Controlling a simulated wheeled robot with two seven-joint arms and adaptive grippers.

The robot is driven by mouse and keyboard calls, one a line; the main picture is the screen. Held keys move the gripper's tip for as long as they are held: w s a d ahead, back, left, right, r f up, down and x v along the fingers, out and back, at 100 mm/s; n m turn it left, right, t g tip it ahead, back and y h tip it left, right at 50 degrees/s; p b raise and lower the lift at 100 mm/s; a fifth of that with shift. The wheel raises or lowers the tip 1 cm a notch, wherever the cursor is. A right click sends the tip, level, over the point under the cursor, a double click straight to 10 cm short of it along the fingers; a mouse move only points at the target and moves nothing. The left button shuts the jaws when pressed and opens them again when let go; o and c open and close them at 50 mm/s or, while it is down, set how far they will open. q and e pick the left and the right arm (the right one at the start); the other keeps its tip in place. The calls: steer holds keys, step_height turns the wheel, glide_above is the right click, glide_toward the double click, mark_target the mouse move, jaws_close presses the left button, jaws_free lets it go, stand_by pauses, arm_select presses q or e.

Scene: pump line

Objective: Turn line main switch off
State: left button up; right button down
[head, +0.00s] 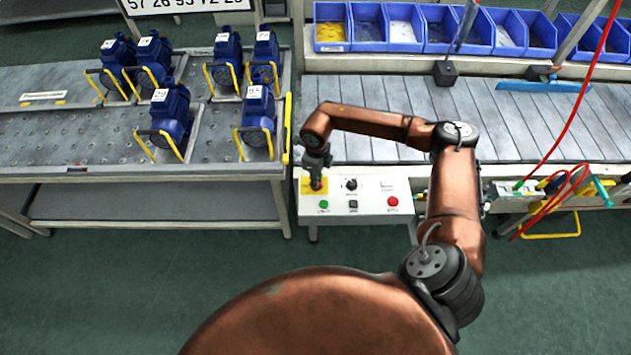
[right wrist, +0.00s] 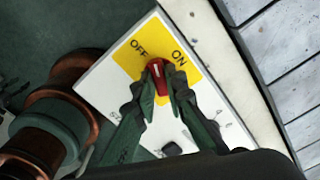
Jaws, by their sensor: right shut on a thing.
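The line main switch is a red knob (right wrist: 157,72) on a yellow plate (right wrist: 128,62) marked OFF and ON in the right wrist view. My right gripper (right wrist: 160,84) is shut on the red knob, one finger on each side. I cannot tell for sure which label the knob points at. In the head view my right gripper (head: 317,170) reaches down over the yellow plate (head: 306,187) at the left end of the white control panel (head: 368,211), and it hides much of the knob. My left gripper is not in view.
The panel also has a black selector (head: 351,185), a green button (head: 324,204) and a red button (head: 393,201). A slatted conveyor (head: 375,95) lies behind it. A bench (head: 80,125) with several blue pumps stands at the left. Red hoses (head: 573,110) hang at the right.

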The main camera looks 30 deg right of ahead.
steer(key=n+b, duration=0.1)
steer(key=n, duration=0.3)
steer(key=shift+n+b, duration=0.35)
steer(key=shift+n, duration=0.05)
stand_by(0.4)
steer(key=c, duration=2)
jaws_free()
steer(key=shift+o, duration=0.2)
step_height(320, 180, up, 12)
steer(key=shift+a, duration=0.1)
